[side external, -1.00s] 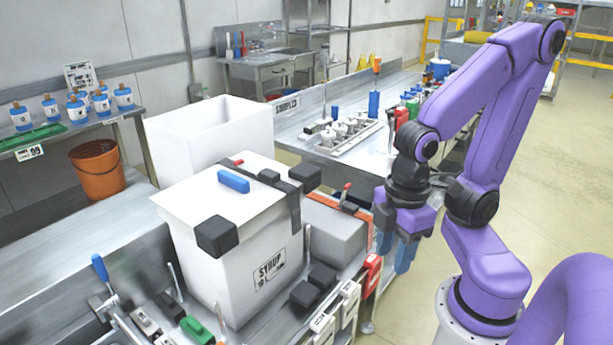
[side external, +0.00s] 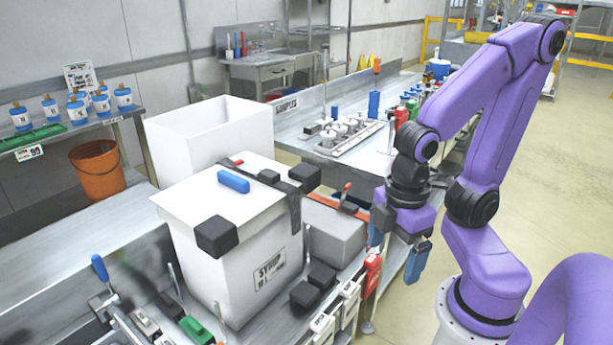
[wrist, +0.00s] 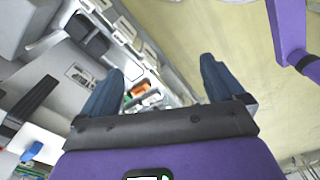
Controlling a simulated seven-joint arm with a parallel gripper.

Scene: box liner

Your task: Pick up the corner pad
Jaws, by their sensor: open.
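Two black corner pads lie on the bench in front of the white SYRUP box (side external: 262,268): one pad (side external: 322,276) further back and one pad (side external: 304,295) nearer. Two more black pads sit on the box's top corners, one at the front (side external: 217,236) and one at the right (side external: 305,178). My gripper (side external: 397,252) hangs to the right of the box, above the floor beside the bench, apart from every pad. In the wrist view its blue fingers (wrist: 160,68) are spread wide with nothing between them. Dark blocks that look like the loose pads (wrist: 97,45) show at upper left there.
A grey block (side external: 335,235) with an orange strap stands behind the loose pads. An upright lever handle (side external: 308,240) stands close to the box.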

